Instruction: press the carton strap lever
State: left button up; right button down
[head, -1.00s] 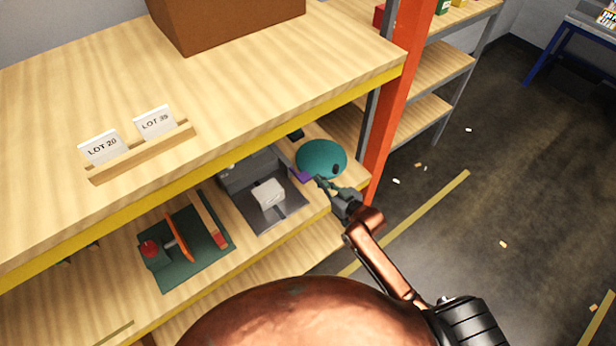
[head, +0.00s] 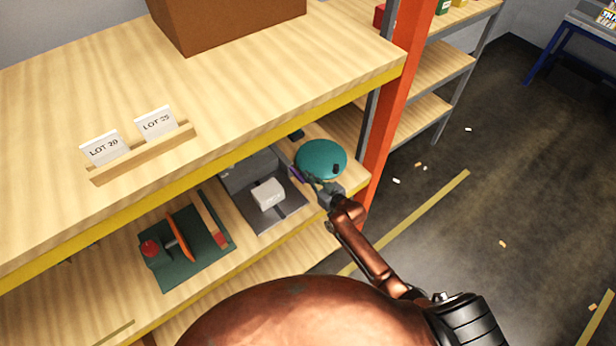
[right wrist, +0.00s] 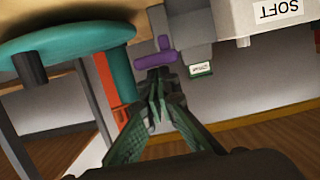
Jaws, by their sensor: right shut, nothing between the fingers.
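The purple lever (head: 297,173) is at the right side of a grey machine (head: 240,182) on the lower shelf. A small white carton (head: 268,193) sits on the machine. In the right wrist view the purple lever (right wrist: 155,54) has a crossbar and lies just beyond my fingertips. The carton (right wrist: 262,18) there is marked SOFT. My right gripper (head: 307,180) is shut and empty, close beside the lever; its fingers (right wrist: 156,88) partly cover the lever in the head view. I cannot tell if they touch it. My left gripper is out of view.
A teal round-topped object (head: 321,158) stands close to my right gripper. An orange-red post (head: 388,120) rises to its right. A green-based device (head: 185,250) sits to the left. The upper shelf (head: 250,95) overhangs from above.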

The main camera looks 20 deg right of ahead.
jog(key=f+b, duration=0.1)
jog(key=f, duration=0.1)
jog(key=f+b, duration=0.3)
jog(key=f, duration=0.1)
jog(key=shift+s+d+f, duration=0.1)
jog(key=shift+s+f, duration=0.15)
jog(key=shift+f, duration=0.05)
jog(key=shift+s+f, duration=0.2)
jog(key=shift+f, duration=0.05)
jog(key=shift+r+p, duration=0.4)
jog(key=shift+r, duration=0.1)
notch_tip(320, 180, up, 4)
jog(key=p, duration=0.3)
jog(key=shift+s+r, duration=0.1)
jog(key=shift+r, duration=0.15)
jog(key=s+d, duration=0.3)
jog(key=s, duration=0.6)
jog(key=shift+s+d+r+b, duration=0.15)
jog(key=shift+d+r+b, duration=0.15)
jog(key=shift+r, duration=0.1)
